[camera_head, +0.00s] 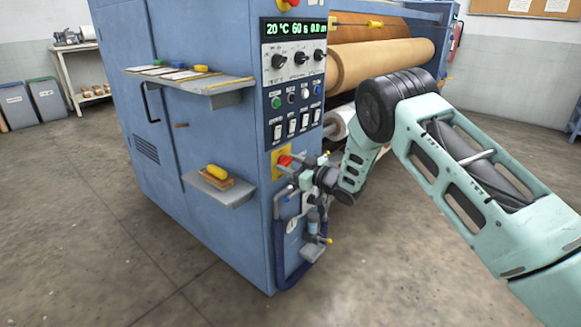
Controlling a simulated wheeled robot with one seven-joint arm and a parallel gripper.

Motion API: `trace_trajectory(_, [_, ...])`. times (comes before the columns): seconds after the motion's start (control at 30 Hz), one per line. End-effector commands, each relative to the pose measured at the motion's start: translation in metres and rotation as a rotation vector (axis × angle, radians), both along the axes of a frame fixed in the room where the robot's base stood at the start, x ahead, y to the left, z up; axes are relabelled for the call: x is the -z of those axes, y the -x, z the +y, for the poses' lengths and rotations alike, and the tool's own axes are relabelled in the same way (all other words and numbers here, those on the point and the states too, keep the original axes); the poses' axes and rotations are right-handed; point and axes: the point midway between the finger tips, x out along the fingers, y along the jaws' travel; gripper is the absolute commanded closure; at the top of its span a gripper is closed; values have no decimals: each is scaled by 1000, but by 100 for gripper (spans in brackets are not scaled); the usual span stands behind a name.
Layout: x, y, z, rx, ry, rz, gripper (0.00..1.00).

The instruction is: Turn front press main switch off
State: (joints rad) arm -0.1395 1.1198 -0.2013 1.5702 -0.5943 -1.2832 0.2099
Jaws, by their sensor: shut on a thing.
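The front press main switch (285,160) is a red knob on a yellow plate, low on the control column of the blue press. My gripper (291,168) is at the switch, coming in from the right. It is shut on the red knob. The fingers cover part of the knob and plate, so the exact angle of the knob cannot be told.
Above the switch are a control panel (292,90) with a lit display and an emergency stop (288,4). Below it are hoses and a gauge (292,226). A small shelf (222,193) juts out to the left. Open floor (120,240) lies at the left.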

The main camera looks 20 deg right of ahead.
Motion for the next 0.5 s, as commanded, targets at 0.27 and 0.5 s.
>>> trace_trajectory(0.27, [2,0,0,-1,208,-151,76])
trace_trajectory(0.5, [3,0,0,-1,393,-285,76])
